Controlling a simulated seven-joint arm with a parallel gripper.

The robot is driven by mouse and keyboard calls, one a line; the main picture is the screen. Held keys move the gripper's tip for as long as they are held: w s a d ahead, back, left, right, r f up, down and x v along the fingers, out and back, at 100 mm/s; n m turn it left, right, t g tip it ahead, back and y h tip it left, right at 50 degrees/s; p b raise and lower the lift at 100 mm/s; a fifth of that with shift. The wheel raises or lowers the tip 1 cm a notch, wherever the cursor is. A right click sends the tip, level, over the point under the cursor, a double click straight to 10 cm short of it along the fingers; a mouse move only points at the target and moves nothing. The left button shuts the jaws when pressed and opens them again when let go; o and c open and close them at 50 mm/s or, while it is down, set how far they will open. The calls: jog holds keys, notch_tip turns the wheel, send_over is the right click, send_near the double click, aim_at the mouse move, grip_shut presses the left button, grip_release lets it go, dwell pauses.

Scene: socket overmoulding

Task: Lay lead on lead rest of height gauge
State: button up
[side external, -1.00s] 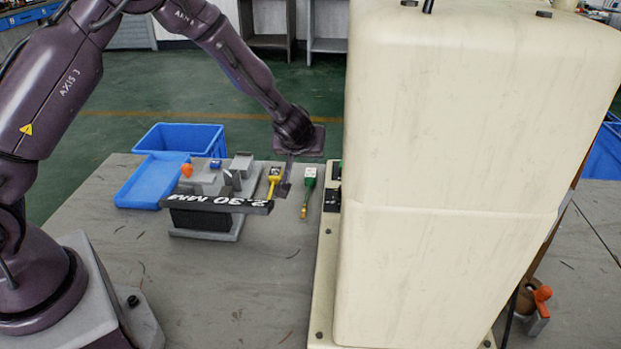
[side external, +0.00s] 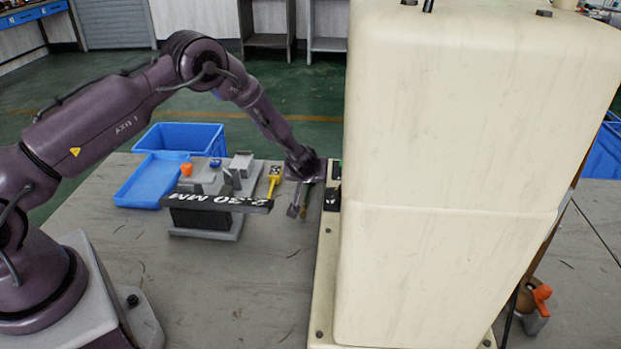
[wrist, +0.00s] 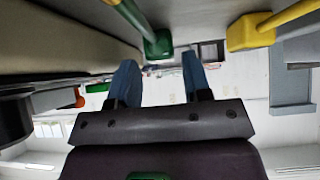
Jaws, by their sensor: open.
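The height gauge is a grey stepped block with a dark front bar (side external: 218,203) reading 2.30 MM, left of my gripper in the side view. I cannot tell which part is its lead rest. A yellow-headed lead (side external: 274,180) stands against its right side, and its yellow head (wrist: 250,33) shows in the wrist view. My gripper (side external: 298,211) is open, low over the table between gauge and machine. A green-headed lead (wrist: 158,44) shows just beyond the fingertips in the wrist view, apparently not held. In the side view my gripper mostly hides it.
A large cream machine housing (side external: 450,190) stands close on the right of my gripper. A blue bin (side external: 190,136) and blue tray (side external: 145,185) sit behind and left of the gauge. The table front (side external: 230,290) is clear.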

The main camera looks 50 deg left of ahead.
jog(key=shift+x, duration=1.2)
jog(key=c, duration=0.8)
jog(key=shift+o, duration=0.2)
